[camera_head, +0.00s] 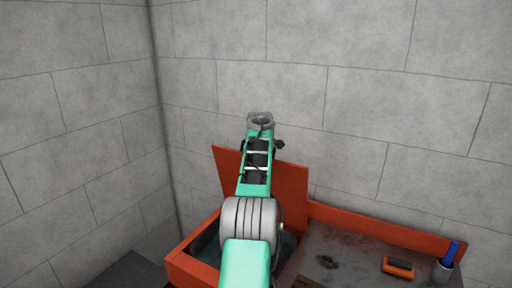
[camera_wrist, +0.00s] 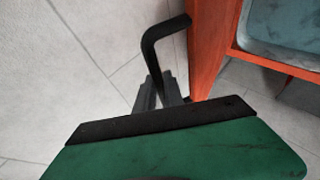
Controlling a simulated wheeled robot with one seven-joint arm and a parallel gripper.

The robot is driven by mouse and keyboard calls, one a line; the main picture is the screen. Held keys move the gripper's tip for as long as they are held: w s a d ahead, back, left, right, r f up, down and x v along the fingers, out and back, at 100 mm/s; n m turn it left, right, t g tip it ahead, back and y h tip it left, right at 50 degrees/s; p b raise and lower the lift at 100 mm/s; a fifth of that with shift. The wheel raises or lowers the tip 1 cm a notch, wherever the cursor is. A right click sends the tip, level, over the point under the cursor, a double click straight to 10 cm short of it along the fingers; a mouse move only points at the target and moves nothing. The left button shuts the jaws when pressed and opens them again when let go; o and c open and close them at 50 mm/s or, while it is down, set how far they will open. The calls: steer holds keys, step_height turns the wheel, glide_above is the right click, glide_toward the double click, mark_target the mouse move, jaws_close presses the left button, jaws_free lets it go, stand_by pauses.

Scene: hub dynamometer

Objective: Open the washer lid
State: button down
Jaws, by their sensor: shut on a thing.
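The washer is an orange box (camera_head: 195,268) with a basin inside, low in the middle of the head view. Its orange lid (camera_head: 292,184) stands raised at the back, partly hidden behind my arm. In the wrist view the grey basin (camera_wrist: 285,25) shows at the upper right, beside an orange panel (camera_wrist: 205,45) that appears to be the lid. A bent black handle (camera_wrist: 163,30) sticks out from this panel. My gripper (camera_wrist: 160,95) is shut on the handle at its lower end; the exact contact is partly hidden by my gripper body. The fingertips are hidden in the head view.
A worn grey bench top (camera_head: 345,265) with an orange back edge adjoins the washer on the right. Grey block walls (camera_head: 320,90) close off the back and left.

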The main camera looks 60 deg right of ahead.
steer(key=shift+w+d+f, duration=0.1)
steer(key=shift+d, duration=0.25)
steer(key=c, duration=1.5)
jaws_free()
steer(key=shift+w, duration=0.1)
steer(key=shift+c, duration=0.2)
steer(key=shift+o, duration=0.4)
steer(key=b+v, duration=0.4)
steer(key=v, duration=0.4)
steer(key=shift+d, duration=0.2)
